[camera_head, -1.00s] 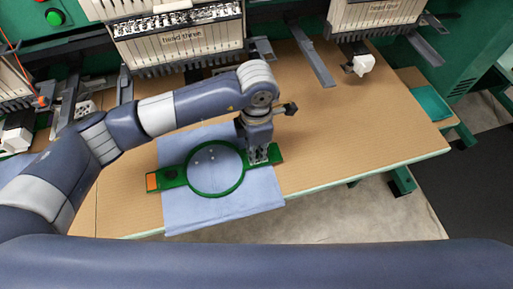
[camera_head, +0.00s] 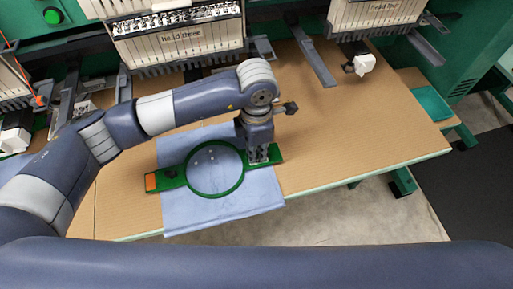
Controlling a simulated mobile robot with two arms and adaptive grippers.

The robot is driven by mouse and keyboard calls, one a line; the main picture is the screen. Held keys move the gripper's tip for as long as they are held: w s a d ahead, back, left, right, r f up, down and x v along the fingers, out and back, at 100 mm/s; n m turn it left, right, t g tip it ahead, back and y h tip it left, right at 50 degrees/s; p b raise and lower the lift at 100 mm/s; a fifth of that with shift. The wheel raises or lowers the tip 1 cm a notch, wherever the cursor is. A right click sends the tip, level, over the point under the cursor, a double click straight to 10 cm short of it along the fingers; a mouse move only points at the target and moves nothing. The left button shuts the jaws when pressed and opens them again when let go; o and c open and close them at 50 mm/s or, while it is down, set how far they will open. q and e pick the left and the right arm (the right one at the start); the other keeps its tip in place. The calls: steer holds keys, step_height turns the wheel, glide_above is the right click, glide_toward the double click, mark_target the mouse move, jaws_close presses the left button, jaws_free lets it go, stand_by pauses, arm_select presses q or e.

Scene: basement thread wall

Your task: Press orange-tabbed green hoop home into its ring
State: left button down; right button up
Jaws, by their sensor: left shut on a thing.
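The green hoop (camera_head: 190,187) with an orange tab (camera_head: 151,182) at its left end lies over a blue cloth (camera_head: 228,206) on the table. Cloth shows inside the round opening, with a few small pale spots. A separate lower ring cannot be made out. My left gripper (camera_head: 258,160) points down at the hoop's right arm and is shut on it, hiding part of that arm. My right gripper is not in view; an arm link of mine crosses the bottom of the picture.
The tan table (camera_head: 330,140) is clear to the right of the cloth. Embroidery heads (camera_head: 180,40) and (camera_head: 375,18) a second head stand along the back, with dark metal arms (camera_head: 316,62) reaching over the table. A teal tray (camera_head: 432,104) sits at the right.

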arm_select(q)
steer(key=shift+f+b, duration=0.4)
steer(key=shift+b, duration=0.05)
stand_by(0.4)
steer(key=c, duration=1.6)
jaws_free()
